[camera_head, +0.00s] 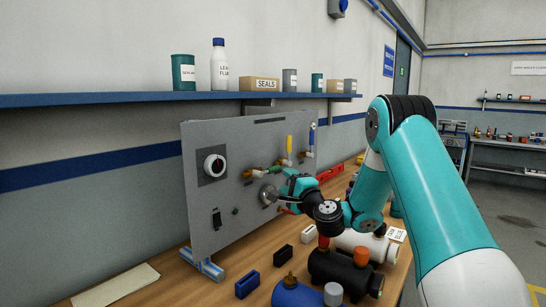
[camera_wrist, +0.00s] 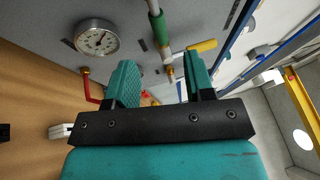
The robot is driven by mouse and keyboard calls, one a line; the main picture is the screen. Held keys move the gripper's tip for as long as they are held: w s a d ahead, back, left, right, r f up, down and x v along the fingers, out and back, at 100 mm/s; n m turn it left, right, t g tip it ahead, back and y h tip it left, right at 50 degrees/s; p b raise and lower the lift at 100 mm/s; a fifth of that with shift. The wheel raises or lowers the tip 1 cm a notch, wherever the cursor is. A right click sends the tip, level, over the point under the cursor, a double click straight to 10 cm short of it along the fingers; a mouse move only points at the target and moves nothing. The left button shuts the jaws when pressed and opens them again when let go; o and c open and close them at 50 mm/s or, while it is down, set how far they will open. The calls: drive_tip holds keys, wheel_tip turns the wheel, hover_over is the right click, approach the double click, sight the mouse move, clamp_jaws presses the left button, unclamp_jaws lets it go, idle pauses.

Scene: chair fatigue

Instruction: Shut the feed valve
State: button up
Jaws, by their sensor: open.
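A grey upright panel (camera_head: 230,135) carries several valves and fittings; no label shows which one is the feed valve. In the head view a yellow upright lever (camera_head: 289,144) is on its right half, with a white and blue lever (camera_head: 311,138) beside it. The wrist view shows a yellow handle (camera_wrist: 203,45), a red bent lever (camera_wrist: 90,84) and a green and metal pipe fitting (camera_wrist: 157,25). My gripper (camera_head: 286,187) is in front of the panel beside the round gauge (camera_head: 268,195). Its two teal fingers (camera_wrist: 163,70) are apart with nothing held between them; the fitting shows beyond the gap.
The gauge also shows in the wrist view (camera_wrist: 97,38). A black rotary switch (camera_head: 214,165) is on the panel's left. Blue, black and white cylinders (camera_head: 338,268) and small blocks (camera_head: 247,284) crowd the bench's front. A shelf (camera_head: 130,99) with bottles and boxes hangs above.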

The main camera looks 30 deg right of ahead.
sight(275, 170)
drive_tip(key=w+p, duration=0.2)
drive_tip(key=w+r+p, duration=0.1)
drive_tip(key=w+p, duration=0.1)
drive_tip(key=w, duration=0.1)
drive_tip(key=w+p, duration=0.2)
drive_tip(key=w, duration=0.1)
drive_tip(key=shift+d+r, duration=0.15)
drive_tip(key=shift+r, duration=0.25)
drive_tip(key=shift+w+d+f, duration=0.1)
drive_tip(key=shift+w, duration=0.35)
clamp_jaws()
